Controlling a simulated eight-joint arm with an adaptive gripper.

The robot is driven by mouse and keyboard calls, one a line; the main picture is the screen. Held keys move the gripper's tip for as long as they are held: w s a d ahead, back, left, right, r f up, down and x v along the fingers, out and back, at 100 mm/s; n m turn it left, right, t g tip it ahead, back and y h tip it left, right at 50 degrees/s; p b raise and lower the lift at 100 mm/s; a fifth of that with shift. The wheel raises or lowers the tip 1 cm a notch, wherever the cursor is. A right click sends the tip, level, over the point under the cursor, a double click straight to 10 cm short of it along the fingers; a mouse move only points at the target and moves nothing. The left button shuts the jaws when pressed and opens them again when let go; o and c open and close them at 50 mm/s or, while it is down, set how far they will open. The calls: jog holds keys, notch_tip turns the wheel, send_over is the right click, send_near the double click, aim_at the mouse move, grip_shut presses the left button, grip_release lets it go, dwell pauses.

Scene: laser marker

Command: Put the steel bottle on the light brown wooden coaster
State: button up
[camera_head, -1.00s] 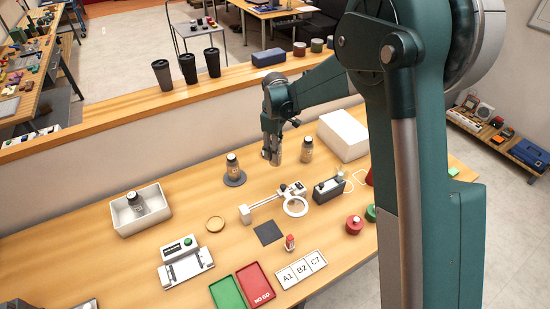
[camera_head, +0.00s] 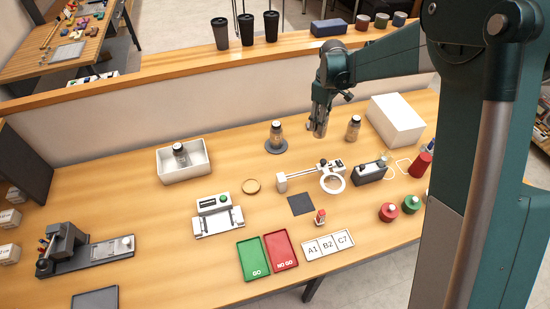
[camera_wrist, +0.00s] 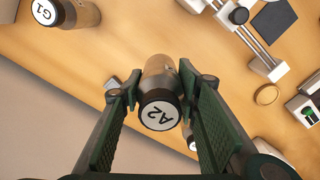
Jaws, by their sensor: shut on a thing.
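My gripper (camera_head: 319,122) is shut on a bottle (camera_wrist: 160,112) with a dark cap, a white label reading A2 and a greyish, metallic-looking body, which I take as the steel bottle. It is held at the back of the bench, between two standing bottles; its height above the bench is hard to tell. The light brown wooden coaster (camera_head: 251,186) lies empty on the bench, left of and nearer than my gripper. The coaster also shows at the right of the wrist view (camera_wrist: 267,94).
A bottle (camera_head: 276,132) stands on a dark round coaster left of my gripper; another bottle (camera_head: 353,128) stands to the right. A white bin (camera_head: 199,168) holds a bottle. A white device (camera_head: 217,215) stands in front.

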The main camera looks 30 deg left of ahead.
jog(key=s+a, duration=0.5)
jog(key=s, duration=0.5)
jog(key=s+a+r, duration=0.1)
jog(key=s+a, duration=0.4)
jog(key=s, duration=0.4)
jog(key=s+a+p, duration=0.1)
jog(key=s+a, duration=0.4)
jog(key=s, duration=0.5)
jog(key=shift+s+a+r+n, duration=0.25)
jog(key=shift+s+r+n, duration=0.05)
jog(key=shift+s+r, duration=0.1)
jog(key=shift+f, duration=0.1)
send_over(251, 185)
notch_tip(251, 185, down, 6)
jog(key=shift+s, duration=0.1)
jog(key=shift+f, duration=1.9)
jog(key=shift+f, duration=0.1)
